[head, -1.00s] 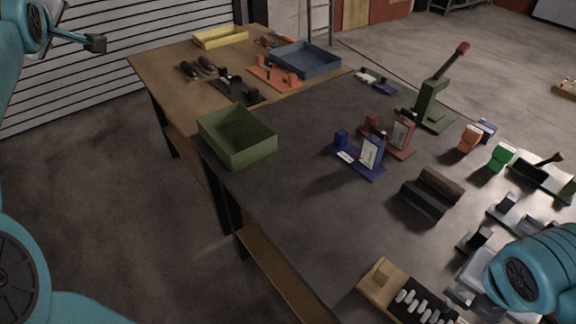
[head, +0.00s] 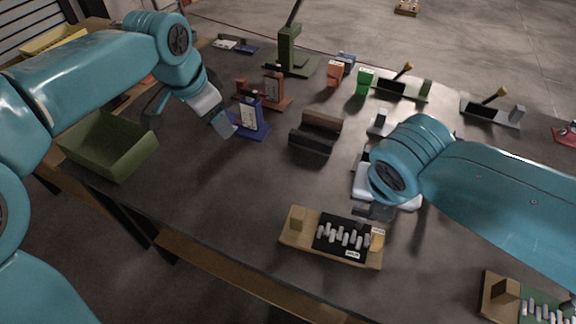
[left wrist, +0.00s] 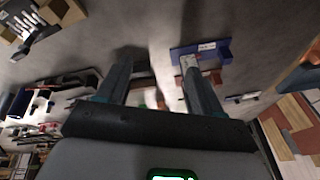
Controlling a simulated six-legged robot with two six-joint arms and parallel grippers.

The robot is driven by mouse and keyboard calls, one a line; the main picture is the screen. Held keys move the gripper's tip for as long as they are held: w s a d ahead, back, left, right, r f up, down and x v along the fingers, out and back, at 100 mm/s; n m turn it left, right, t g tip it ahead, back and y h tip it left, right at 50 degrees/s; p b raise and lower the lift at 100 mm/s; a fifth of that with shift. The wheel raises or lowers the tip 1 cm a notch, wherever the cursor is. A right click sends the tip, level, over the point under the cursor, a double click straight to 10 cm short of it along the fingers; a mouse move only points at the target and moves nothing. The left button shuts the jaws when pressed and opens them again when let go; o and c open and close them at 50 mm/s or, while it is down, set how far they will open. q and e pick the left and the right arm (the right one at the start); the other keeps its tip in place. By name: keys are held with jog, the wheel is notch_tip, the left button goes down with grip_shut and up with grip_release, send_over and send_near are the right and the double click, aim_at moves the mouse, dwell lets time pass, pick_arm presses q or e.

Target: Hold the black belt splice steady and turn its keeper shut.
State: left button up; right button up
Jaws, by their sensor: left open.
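The black belt splice (head: 342,232) lies near the front edge of the dark table, a black pad with several pale pins on a wooden base, wooden blocks at its ends. I cannot tell which part is its keeper. A similar pinned piece shows at the upper left of the left wrist view (left wrist: 32,30). My left gripper (head: 187,122) is open above the table beside the blue stand, well away from the splice; its two spread fingers show in the left wrist view (left wrist: 156,66). My right gripper (head: 374,212) is just behind the splice, mostly hidden by my right arm; its jaws are unclear.
A green-belt splice (head: 500,297) lies at the lower right. A green bin (head: 110,148) stands at the left. A blue stand (head: 250,118), a brown stand (head: 273,88), a dark roller block (head: 316,132) and a green lever press (head: 290,55) stand behind. Table between bin and splice is bare.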

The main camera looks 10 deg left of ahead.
pick_arm(q)
jog(key=s+d+f+m+g, duration=0.2)
jog(key=d+m, duration=0.4)
jog(key=d, duration=0.5)
jog(key=m+g, duration=0.2)
jog(key=m, duration=0.4)
send_near(300, 213)
jog(key=shift+y, duration=0.3)
jog(key=f, duration=1.1)
jog(key=shift+s+d+f, duration=0.1)
jog(key=shift+d+f, duration=0.15)
jog(key=shift+f, duration=0.15)
